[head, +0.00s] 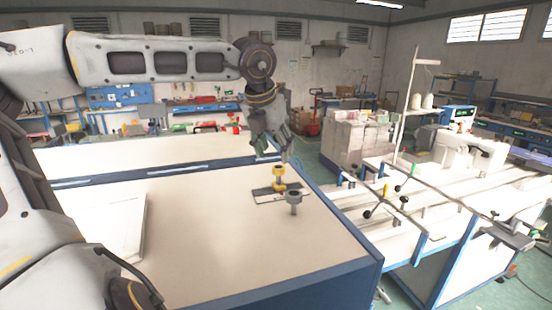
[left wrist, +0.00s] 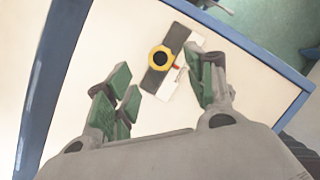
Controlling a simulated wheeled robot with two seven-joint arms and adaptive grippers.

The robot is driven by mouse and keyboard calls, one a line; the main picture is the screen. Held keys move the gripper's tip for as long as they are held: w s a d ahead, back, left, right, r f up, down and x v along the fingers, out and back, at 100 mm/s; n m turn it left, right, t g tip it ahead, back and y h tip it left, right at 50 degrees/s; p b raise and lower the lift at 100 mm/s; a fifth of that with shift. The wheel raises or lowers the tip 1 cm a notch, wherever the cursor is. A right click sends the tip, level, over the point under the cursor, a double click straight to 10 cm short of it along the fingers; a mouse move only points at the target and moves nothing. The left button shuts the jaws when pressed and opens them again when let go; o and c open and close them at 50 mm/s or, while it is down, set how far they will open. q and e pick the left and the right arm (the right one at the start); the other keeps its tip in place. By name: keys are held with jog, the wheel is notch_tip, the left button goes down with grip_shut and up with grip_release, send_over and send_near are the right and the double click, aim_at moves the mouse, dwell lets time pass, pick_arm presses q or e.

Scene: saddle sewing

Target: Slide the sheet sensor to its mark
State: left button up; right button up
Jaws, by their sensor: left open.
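The sheet sensor looks to be the yellow knobbed piece (head: 279,179) standing upright on a flat dark and pale plate (head: 265,196) on the white tabletop. In the left wrist view it is a yellow ring with a black centre (left wrist: 152,55) on the dark band of the plate (left wrist: 155,80). A small red mark (left wrist: 177,67) shows beside it on the pale band. My left gripper (head: 286,157) is above the yellow piece, pointing down. My right gripper is not in view.
A grey capped post (head: 294,201) stands just in front of the plate. A white panel (head: 124,226) lies at the table's left. The table's blue edge (head: 325,276) is at the right; a bench with levers (head: 400,215) lies beyond. The front tabletop is clear.

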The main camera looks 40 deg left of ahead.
pick_arm(q)
jog(key=v, duration=0.6)
dwell(0.7)
